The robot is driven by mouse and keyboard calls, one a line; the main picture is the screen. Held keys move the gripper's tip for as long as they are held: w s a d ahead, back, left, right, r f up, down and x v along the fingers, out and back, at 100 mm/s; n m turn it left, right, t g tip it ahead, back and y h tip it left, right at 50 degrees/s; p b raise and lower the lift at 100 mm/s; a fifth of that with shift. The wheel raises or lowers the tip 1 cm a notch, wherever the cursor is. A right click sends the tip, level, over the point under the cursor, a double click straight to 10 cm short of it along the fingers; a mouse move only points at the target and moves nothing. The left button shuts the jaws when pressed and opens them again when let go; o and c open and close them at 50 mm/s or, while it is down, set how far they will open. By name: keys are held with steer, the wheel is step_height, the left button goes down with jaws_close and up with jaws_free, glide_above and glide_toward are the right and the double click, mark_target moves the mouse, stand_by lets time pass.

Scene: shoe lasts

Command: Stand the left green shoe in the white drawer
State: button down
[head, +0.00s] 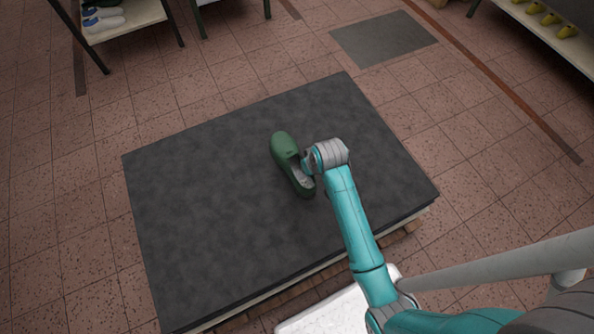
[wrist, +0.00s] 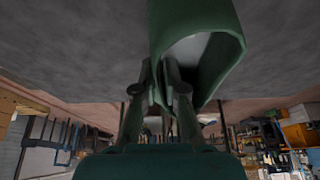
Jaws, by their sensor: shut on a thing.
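A single green shoe (head: 281,148) is at the middle of the dark grey platform, its opening turned toward my arm. My gripper (head: 306,165) is at the right side of that opening. In the wrist view the green shoe (wrist: 228,22) is large at the top, and my gripper (wrist: 161,92) is shut on the edge of its opening. I cannot tell whether the shoe touches the platform or is just above it. A white, flat-looking thing (head: 335,314) at the bottom edge may be the white drawer; it is partly cut off and partly behind my arm.
The dark platform top (head: 200,220) is otherwise clear. A shelf (head: 125,22) with shoes stands at the upper left, and another shelf with yellow lasts (head: 550,19) at the upper right. A grey mat (head: 383,39) lies on the tiled floor behind the platform.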

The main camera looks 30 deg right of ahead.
steer(key=shift+f, duration=3.1)
steer(key=shift+f, duration=0.1)
steer(key=c, duration=1.2)
jaws_free()
steer(key=shift+c, duration=0.2)
steer(key=v, duration=1.2)
steer(key=shift+s, duration=0.15)
